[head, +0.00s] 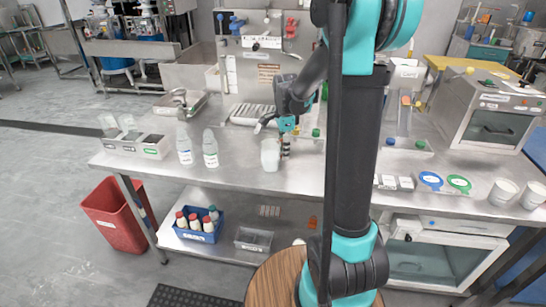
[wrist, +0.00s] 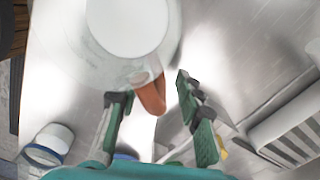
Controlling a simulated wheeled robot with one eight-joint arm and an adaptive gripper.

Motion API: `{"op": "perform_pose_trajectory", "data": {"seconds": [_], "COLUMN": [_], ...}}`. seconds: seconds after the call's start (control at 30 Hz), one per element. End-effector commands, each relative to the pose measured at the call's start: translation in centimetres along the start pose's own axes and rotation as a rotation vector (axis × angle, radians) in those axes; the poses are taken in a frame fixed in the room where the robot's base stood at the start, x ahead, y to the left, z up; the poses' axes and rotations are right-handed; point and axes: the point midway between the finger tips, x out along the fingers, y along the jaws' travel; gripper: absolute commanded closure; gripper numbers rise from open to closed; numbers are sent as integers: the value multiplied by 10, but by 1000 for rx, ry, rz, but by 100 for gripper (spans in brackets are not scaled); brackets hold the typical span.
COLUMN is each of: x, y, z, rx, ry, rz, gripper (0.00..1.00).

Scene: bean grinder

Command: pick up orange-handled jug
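The jug (head: 270,154) is pale and translucent and stands upright near the middle of the steel table in the head view. Its handle is not clear there. In the wrist view the jug (wrist: 90,50) fills the upper left, and its orange handle (wrist: 152,96) points down toward my gripper. My gripper (wrist: 150,90) is open, with one finger on each side of the handle's end; I cannot tell whether either finger touches it. In the head view my gripper (head: 287,142) is just right of the jug.
Two clear bottles, a near one (head: 210,148) and another (head: 184,147), stand left of the jug. A ribbed drip tray (head: 252,114) lies behind it. A labelled bin (head: 155,148) is at the left edge.

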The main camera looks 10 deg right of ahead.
Motion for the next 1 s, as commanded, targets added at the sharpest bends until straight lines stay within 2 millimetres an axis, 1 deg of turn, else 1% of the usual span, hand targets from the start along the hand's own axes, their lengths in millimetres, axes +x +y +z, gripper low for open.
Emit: {"op": "perform_pose_trajectory", "data": {"seconds": [0.1,0.27,0.3,0.5,0.6,1.0], "x": [4,4,4,4,4,4], "y": [0,0,0,0,0,0], "z": [0,0,0,0,0,0], "rx": [0,0,0,0,0,0], "ry": [0,0,0,0,0,0], "rz": [0,0,0,0,0,0], "gripper": [64,64,65,90,100,100]}}
